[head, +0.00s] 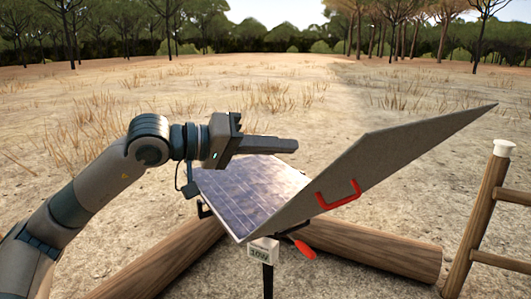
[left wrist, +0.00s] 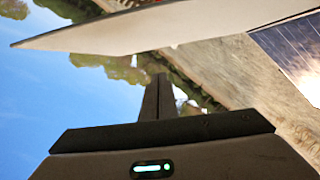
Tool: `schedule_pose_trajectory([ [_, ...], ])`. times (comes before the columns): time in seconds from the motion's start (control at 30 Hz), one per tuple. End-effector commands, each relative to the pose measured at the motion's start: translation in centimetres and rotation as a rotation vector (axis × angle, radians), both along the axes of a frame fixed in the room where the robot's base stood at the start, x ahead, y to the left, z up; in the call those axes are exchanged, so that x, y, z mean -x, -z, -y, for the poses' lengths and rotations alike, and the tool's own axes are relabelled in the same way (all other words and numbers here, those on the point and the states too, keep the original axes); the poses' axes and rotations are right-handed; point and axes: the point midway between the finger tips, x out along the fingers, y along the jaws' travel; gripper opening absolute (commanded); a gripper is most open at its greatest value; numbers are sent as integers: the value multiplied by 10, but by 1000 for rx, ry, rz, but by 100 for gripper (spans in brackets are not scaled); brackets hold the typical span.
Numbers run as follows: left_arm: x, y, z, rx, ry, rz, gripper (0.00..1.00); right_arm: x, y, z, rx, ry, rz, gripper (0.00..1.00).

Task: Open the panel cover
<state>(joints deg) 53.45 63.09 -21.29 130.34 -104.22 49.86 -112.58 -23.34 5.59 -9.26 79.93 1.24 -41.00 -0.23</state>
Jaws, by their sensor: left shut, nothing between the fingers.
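The panel cover (head: 385,165) is a grey flat board with a red handle (head: 339,195) on its outer face. It stands tilted up and leans to the right, with its lower edge along the right side of the blue solar panel (head: 245,190). My left gripper (head: 297,145) is shut and empty, above the solar panel and left of the cover. The solar panel also shows there (left wrist: 292,50). My right gripper is not in view.
Wooden logs (head: 375,250) lie under and beside the panel. A small labelled post (head: 263,250) stands in front, near a red-handled item (head: 304,248). A wooden ladder-like frame (head: 484,215) stands at the right. Dry open ground lies behind.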

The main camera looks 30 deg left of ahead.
Motion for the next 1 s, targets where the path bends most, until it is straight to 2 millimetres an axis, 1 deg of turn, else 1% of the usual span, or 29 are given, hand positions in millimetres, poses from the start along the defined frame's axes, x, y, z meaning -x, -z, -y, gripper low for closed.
schedule_pose_trajectory([
  [0.03,6,2,-6,-2,-2,-1,0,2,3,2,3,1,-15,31],
  [0.1,11,1,-11,-3,-2,0,0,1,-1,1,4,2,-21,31],
  [0.3,21,-3,-20,-1,0,1,0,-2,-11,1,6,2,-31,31],
  [0.5,23,-4,-21,-1,2,1,0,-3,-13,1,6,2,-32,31],
  [1.0,23,-4,-21,0,1,1,0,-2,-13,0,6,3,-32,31],
])
